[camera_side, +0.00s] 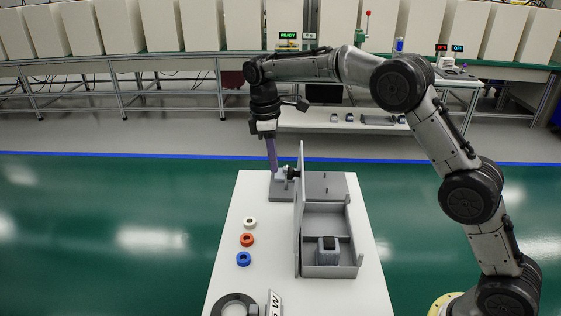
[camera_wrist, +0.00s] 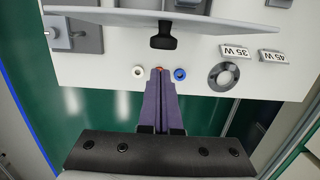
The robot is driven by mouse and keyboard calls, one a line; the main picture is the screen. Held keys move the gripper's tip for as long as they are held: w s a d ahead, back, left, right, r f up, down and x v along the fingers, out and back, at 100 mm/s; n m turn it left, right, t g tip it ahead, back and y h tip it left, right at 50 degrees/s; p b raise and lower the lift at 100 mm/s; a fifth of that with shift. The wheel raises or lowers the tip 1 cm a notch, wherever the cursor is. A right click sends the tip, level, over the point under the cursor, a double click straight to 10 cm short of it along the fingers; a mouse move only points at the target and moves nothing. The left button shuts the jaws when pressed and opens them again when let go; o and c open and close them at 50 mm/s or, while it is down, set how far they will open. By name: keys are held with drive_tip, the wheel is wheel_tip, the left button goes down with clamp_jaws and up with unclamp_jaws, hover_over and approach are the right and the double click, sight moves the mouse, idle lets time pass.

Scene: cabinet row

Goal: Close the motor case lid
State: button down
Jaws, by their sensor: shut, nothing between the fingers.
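The grey motor case (camera_side: 338,272) sits on the white table with its inside open to view. Its lid (camera_side: 299,225) stands upright along the case's left side; it shows as a pale edge-on panel (camera_wrist: 200,20) at the top of the wrist view. A black handle (camera_wrist: 163,40) sticks out from the lid's outer face, and shows in the side view too (camera_side: 291,173). A grey motor block with a dark top (camera_side: 328,243) sits inside the case. My gripper (camera_side: 273,168) is shut and empty, its purple fingers (camera_wrist: 160,72) pointing down on the lid's outer side, apart from the handle in the wrist view.
White (camera_side: 249,222), orange (camera_side: 247,240) and blue (camera_side: 243,259) rings lie left of the case. A larger dark ring (camera_wrist: 223,76) and label plates (camera_wrist: 235,52) lie near the table's front. A grey fixture (camera_wrist: 72,34) stands at the far end. The table's left strip is mostly free.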

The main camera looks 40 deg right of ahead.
drive_tip(key=shift+s+d+f, duration=0.15)
drive_tip(key=shift+s+d, duration=0.45)
drive_tip(key=shift+s, duration=0.05)
drive_tip(key=shift+d, duration=0.1)
